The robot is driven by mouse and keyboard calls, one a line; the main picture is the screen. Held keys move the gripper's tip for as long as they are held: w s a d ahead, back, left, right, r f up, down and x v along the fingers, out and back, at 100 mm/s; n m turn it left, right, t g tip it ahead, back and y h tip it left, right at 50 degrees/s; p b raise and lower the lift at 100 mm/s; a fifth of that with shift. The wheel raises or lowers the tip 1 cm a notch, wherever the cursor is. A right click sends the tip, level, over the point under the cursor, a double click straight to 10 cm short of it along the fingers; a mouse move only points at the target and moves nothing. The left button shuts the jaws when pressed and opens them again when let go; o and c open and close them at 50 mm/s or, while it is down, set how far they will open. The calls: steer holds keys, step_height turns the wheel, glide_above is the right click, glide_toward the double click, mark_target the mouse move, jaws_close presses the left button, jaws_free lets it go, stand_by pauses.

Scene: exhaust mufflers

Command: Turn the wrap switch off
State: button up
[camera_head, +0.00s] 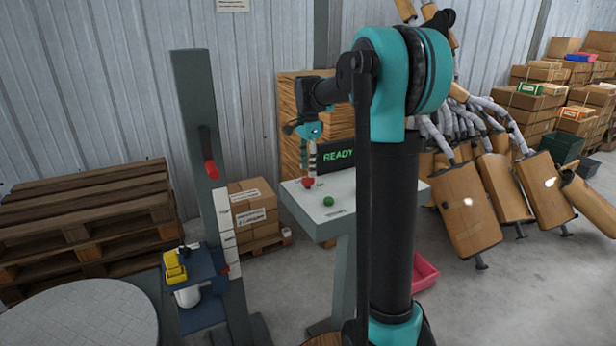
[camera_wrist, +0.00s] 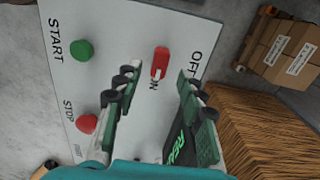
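The wrap switch (camera_wrist: 160,62) is a small red rocker with a pale end, on a light grey panel (camera_wrist: 115,40) between the printed words ON and OFF. In the wrist view my gripper (camera_wrist: 156,82) is open, one finger on each side of the switch in the picture. I see no clear contact, and the height gap is hard to judge. In the head view my gripper (camera_head: 308,158) points down over the grey panel top, just above a small red part (camera_head: 308,182); I cannot tell whether that is the switch.
A green START button (camera_wrist: 82,50) and a red STOP button (camera_wrist: 87,124) sit beside the switch. A dark screen reading READY (camera_head: 338,156) stands behind the panel, near a wooden board (camera_wrist: 265,125). Cardboard boxes (camera_head: 252,208) stand on a pallet to the left.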

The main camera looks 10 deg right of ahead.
mark_target(308, 178)
steer(key=shift+f, duration=2.05)
steer(key=shift+c, duration=0.2)
jaws_close()
